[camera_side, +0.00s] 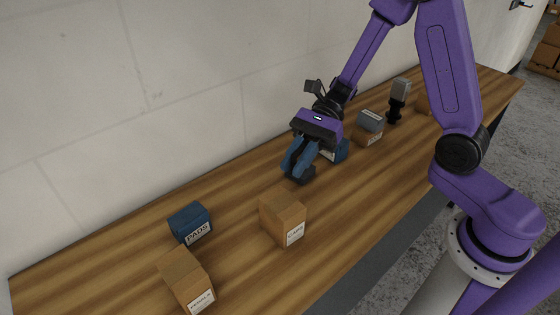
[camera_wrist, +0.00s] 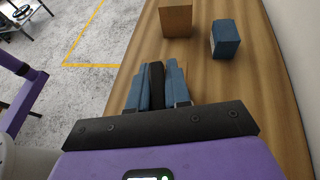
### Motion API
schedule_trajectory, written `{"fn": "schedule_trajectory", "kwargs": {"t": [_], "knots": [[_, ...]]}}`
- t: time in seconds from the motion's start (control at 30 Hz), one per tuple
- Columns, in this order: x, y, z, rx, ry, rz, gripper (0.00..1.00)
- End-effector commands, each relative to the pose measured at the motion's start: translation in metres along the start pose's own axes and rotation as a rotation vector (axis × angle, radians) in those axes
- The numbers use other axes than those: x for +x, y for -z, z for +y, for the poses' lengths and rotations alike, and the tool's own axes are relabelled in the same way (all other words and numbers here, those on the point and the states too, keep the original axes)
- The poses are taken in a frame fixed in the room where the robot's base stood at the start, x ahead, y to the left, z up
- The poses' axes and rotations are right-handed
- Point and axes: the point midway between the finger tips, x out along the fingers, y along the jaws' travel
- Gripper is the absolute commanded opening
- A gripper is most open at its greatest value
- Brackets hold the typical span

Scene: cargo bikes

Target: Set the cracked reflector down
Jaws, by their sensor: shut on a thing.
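My gripper (camera_side: 299,170) is over the middle of the wooden bench, pointing down, with blue fingers. In the wrist view my gripper (camera_wrist: 156,95) is shut on a narrow black piece (camera_wrist: 156,82), held between the fingers. I take this piece to be the cracked reflector, though no crack can be made out. In the side view its dark lower end (camera_side: 297,177) shows at the fingertips, low over the wood. I cannot tell whether it touches the bench. Its upper part is hidden by the fingers.
On the bench (camera_side: 240,190) stand a cardboard box (camera_side: 282,213), a blue PADS box (camera_side: 186,221) and another cardboard box (camera_side: 183,275). Behind my gripper are a blue box (camera_side: 341,152), a grey-topped box (camera_side: 369,121) and a black-and-grey device (camera_side: 400,90). Bare wood lies left of my gripper.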

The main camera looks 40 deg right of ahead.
Motion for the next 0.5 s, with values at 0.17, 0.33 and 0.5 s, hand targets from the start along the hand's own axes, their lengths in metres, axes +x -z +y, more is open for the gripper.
{"fn": "schedule_trajectory", "kwargs": {"t": [0.17,0.33,0.5], "knots": [[-0.003,-0.002,0.008,-0.001,-0.002,0.000,0.00],[0.003,0.002,0.026,-0.035,-0.093,-0.002,0.00],[0.009,0.016,0.074,-0.139,-0.350,-0.002,0.00]]}}
